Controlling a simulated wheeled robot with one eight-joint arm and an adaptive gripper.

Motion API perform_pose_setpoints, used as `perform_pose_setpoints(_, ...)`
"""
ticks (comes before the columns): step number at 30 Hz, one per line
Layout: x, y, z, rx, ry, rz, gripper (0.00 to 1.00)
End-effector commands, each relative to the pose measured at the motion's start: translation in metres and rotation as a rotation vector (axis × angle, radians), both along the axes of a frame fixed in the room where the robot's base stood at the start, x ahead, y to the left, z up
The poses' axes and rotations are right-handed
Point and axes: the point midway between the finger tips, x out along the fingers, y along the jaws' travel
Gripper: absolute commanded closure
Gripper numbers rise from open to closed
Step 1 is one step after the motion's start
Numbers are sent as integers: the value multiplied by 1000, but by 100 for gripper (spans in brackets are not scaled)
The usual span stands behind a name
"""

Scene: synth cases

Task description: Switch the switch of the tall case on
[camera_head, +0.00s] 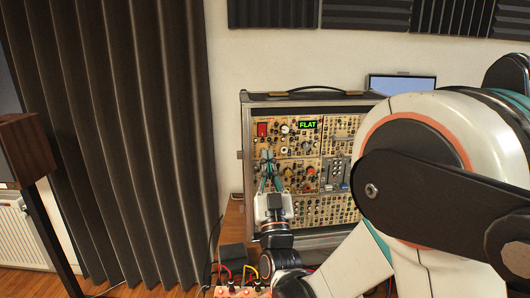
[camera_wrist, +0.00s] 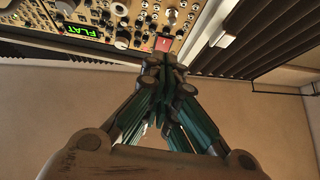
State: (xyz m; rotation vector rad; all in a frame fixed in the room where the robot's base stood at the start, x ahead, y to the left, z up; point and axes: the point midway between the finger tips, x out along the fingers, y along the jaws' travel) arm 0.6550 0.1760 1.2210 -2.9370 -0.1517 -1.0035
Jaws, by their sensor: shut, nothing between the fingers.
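The tall case (camera_head: 245,150) stands upright on a wooden surface, with a tan panel of knobs and jacks facing me. A red switch (camera_head: 262,129) sits at the panel's upper left, and it also shows in the wrist view (camera_wrist: 163,44). I cannot tell which way it is set. My gripper (camera_head: 267,155) is shut and empty, in front of the panel and just below the red switch in the head view. In the wrist view its fingertips (camera_wrist: 168,62) partly overlap the switch's edge; I cannot tell whether they touch it.
A green display (camera_head: 307,125) reading FLAT is right of the switch. A screen (camera_head: 402,84) stands behind my arm. A dark curtain (camera_head: 110,140) hangs at left, beside a speaker (camera_head: 25,150). Small items with red and yellow cables (camera_head: 250,270) lie low in front.

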Motion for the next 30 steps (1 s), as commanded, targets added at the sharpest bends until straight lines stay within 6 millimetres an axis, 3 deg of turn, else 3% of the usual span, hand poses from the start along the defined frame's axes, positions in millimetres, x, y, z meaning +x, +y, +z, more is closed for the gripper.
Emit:
perform_pose_setpoints(12, -36, -3, -47, 0, 0, 1, 100)
perform_pose_setpoints(26, -41, -4, -51, 0, 0, 1, 100)
perform_pose_setpoints(30, -35, -5, -46, -12, 28, 3, 100)
